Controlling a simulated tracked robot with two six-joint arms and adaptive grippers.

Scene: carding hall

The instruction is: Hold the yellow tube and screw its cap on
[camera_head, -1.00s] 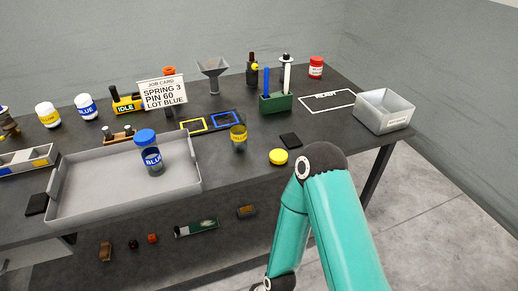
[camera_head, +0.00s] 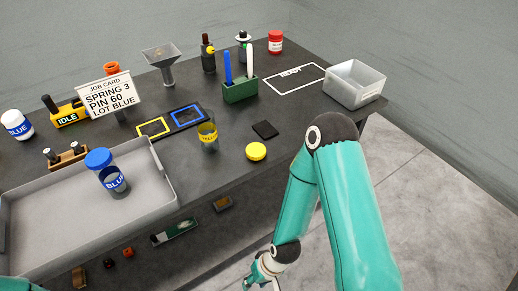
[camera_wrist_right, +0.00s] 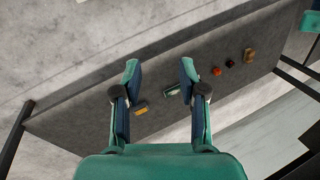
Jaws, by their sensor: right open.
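The yellow-labelled clear tube (camera_head: 208,137) stands upright and open on the dark table in the head view. Its yellow cap (camera_head: 256,151) lies on the table just to the right, apart from the tube. My right gripper (camera_head: 262,281) is low in front of the table edge, partly cut off by the bottom of the head view. In the right wrist view its two fingers (camera_wrist_right: 160,85) are apart with nothing between them, above the lower shelf. It touches neither the tube nor the cap. My left gripper is not seen.
A grey tray (camera_head: 40,215) holds a blue-capped tube (camera_head: 107,172). A black pad (camera_head: 265,130) lies behind the cap. Yellow (camera_head: 153,127) and blue (camera_head: 187,116) frames, a green holder (camera_head: 240,92) and a grey bin (camera_head: 354,84) stand farther back. Small items lie on the lower shelf.

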